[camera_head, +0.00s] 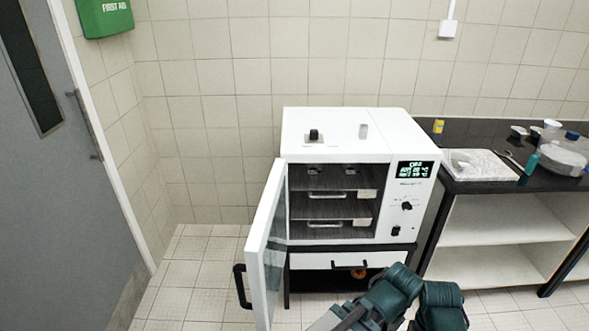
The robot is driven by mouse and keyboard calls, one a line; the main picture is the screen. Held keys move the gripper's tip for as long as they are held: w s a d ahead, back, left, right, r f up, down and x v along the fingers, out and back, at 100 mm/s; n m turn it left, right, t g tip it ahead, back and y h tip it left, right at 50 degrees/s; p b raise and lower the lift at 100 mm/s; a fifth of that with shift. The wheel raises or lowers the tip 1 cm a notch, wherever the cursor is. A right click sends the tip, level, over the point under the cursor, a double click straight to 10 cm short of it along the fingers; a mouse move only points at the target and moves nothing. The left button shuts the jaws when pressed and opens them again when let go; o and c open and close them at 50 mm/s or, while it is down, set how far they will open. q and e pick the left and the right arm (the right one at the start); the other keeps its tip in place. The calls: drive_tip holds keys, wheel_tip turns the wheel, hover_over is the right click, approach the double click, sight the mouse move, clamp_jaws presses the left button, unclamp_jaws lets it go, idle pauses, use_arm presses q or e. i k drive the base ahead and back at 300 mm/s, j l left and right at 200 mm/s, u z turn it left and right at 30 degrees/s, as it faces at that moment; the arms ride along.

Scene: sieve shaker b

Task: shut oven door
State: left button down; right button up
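The white oven (345,133) stands at the middle of the view against the tiled wall. Its glass-windowed door (266,250) is hinged on the left and stands wide open towards me. A black handle (241,287) sits on the door's outer face, near its free edge. The oven's dark inside shows two shelves with metal handles. One teal arm of mine, seemingly the right, comes in at the bottom right. Its grey end is cut off at the bottom edge, right of the door, and its fingertips are not visible. My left gripper is out of view.
The oven rests on a dark-framed stand with a white drawer (350,261). A black-topped bench (480,187) with labware and open shelves stands at the right. A grey room door (70,200) is at the left. The tiled floor (195,270) left of the oven door is clear.

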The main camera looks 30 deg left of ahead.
sight(264, 255)
drive_tip(key=l+u, duration=0.15)
drive_tip(key=u, duration=0.95)
